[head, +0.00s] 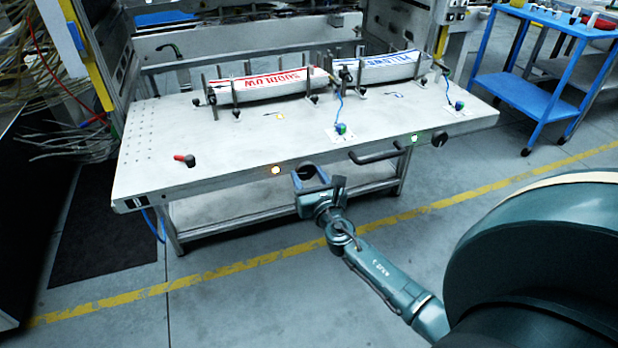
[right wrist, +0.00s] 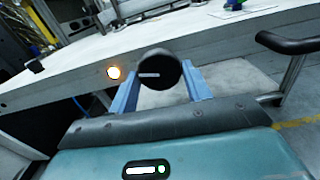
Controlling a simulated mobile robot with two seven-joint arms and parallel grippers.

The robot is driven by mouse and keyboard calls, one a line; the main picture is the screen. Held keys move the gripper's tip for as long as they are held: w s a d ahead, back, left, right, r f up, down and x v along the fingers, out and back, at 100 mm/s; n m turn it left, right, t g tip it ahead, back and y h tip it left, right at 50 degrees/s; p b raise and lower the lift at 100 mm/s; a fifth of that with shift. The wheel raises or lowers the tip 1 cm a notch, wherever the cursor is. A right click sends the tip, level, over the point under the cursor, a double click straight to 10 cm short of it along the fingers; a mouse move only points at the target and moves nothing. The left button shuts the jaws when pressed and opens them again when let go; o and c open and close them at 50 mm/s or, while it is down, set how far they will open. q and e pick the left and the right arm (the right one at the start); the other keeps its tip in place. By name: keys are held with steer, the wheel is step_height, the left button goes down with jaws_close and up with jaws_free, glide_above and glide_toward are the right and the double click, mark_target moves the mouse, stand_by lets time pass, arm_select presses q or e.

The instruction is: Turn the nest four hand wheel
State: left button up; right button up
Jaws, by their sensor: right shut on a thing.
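A dark round hand wheel (right wrist: 160,72) with a pale mark on its face shows in the right wrist view, at the front edge of the workbench. My right gripper (right wrist: 160,90) is shut on it, with one blue-grey finger on each side. In the head view my right gripper (head: 312,178) is at the bench's front edge, and it hides the wheel there. I cannot read a nest number on the wheel. A second dark knob (head: 442,139) sits further right on the same edge, beside a green light (head: 415,137). My left gripper is not in view.
An amber light (head: 276,170) glows left of the gripper. A dark bar handle (head: 376,155) sticks out to its right. The workbench (head: 235,155) carries two label stacks, one with red print (head: 268,86) and one with blue (head: 392,66). A blue cart (head: 535,95) stands right.

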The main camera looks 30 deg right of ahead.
steer(key=shift+m+b, duration=0.3)
steer(key=shift+m, duration=0.3)
steer(key=m+b, duration=0.1)
steer(key=m, duration=0.2)
steer(key=shift+m, duration=0.3)
steer(key=m+b, duration=0.1)
steer(key=m, duration=0.1)
steer(key=shift+a+m, duration=0.1)
steer(key=shift+m, duration=0.2)
steer(key=m, duration=0.2)
steer(key=shift+m+b, duration=0.35)
steer(key=shift+m, duration=0.05)
steer(key=m, duration=0.2)
steer(key=shift+r+m, duration=0.1)
steer(key=shift+m, duration=0.2)
steer(key=m, duration=0.3)
steer(key=shift+m, duration=0.6)
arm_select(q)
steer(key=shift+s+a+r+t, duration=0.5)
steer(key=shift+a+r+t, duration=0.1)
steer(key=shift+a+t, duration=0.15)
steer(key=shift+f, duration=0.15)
arm_select(e)
steer(key=shift+m, duration=0.3)
